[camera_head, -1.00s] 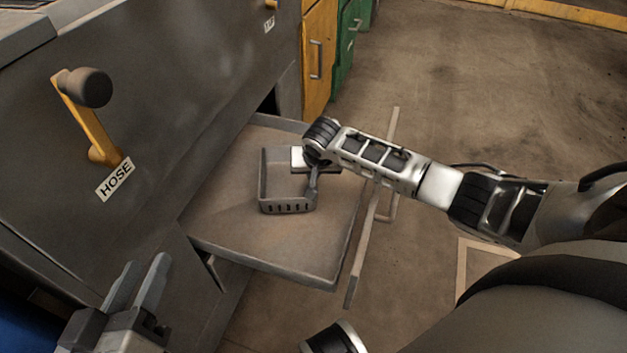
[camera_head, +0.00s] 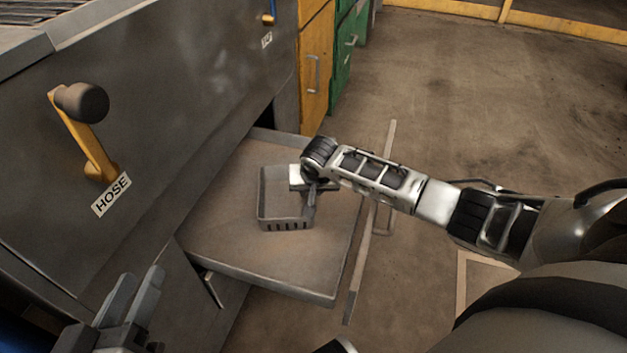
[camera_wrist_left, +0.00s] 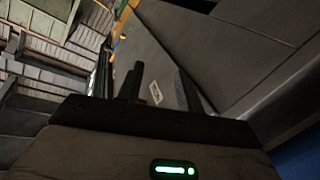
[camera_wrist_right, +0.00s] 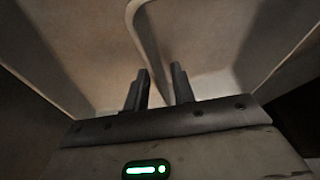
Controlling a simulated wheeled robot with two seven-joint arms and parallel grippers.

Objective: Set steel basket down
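The steel basket (camera_head: 286,224), a grey open box with slots along its near wall, appears to rest upright on the pulled-out grey drawer or shelf (camera_head: 240,263). My right gripper (camera_head: 312,196) is at the basket's right side. In the right wrist view, the fingers (camera_wrist_right: 160,88) stand apart with a clear gap, and the basket's curved rim (camera_wrist_right: 148,35) runs down towards that gap. Contact between fingers and rim cannot be made out. My left gripper (camera_head: 136,292) is open and empty at the lower left; its parted fingers also show in the left wrist view (camera_wrist_left: 160,88).
The big grey cabinet (camera_head: 170,110) with a yellow lever (camera_head: 88,140) and a HOSE label (camera_head: 111,195) fills the left. Yellow (camera_head: 316,75) and green (camera_head: 344,62) cabinets stand behind. Floor at right is clear.

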